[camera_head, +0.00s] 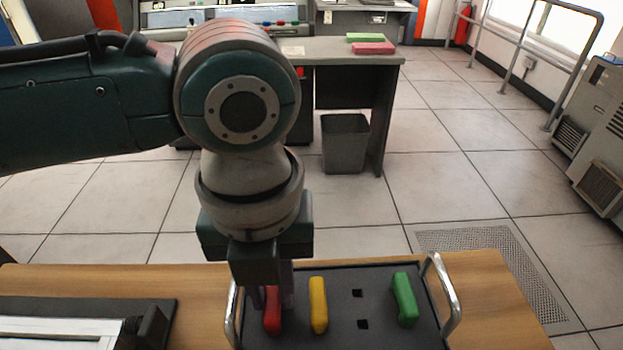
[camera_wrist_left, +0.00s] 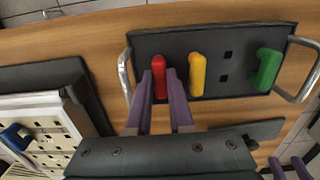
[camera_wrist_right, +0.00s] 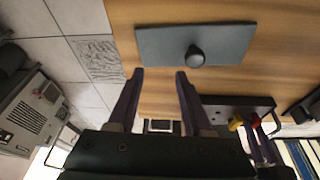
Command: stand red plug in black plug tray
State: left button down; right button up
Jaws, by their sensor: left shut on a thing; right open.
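The black plug tray (camera_head: 335,276) with metal handles lies on the wooden table. The red plug (camera_head: 272,318) is at the left of the tray, beside the standing yellow plug (camera_head: 318,305). My left gripper (camera_wrist_left: 160,74) is shut on the red plug from above; the plug also shows between the purple fingers in the left wrist view (camera_wrist_left: 157,66). Its lower end is hidden, so I cannot tell whether it is fully seated. The green plug (camera_head: 404,300) stands at the tray's right. My right gripper (camera_wrist_right: 160,74) is open and empty, away from the tray.
Two empty square holes show between the yellow and green plugs. A grey plate with a round knob (camera_wrist_right: 196,56) lies on the table ahead of my right gripper. A white device in a dark frame (camera_head: 60,325) is left of the tray. Bare wood lies right of the tray.

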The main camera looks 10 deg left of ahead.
aim_at(272, 297)
pick_arm(q)
jog(key=shift+a+f, duration=0.1)
jog(key=shift+f, duration=0.1)
pick_arm(e)
jog(key=shift+f, duration=0.1)
pick_arm(q)
jog(key=c, duration=0.7)
grip_release()
jog(key=shift+r, duration=0.15)
notch_tip(272, 297, up, 10)
jog(key=shift+f+p, duration=0.1)
jog(key=shift+p, duration=0.85)
pick_arm(e)
notch_tip(272, 297, up, 2)
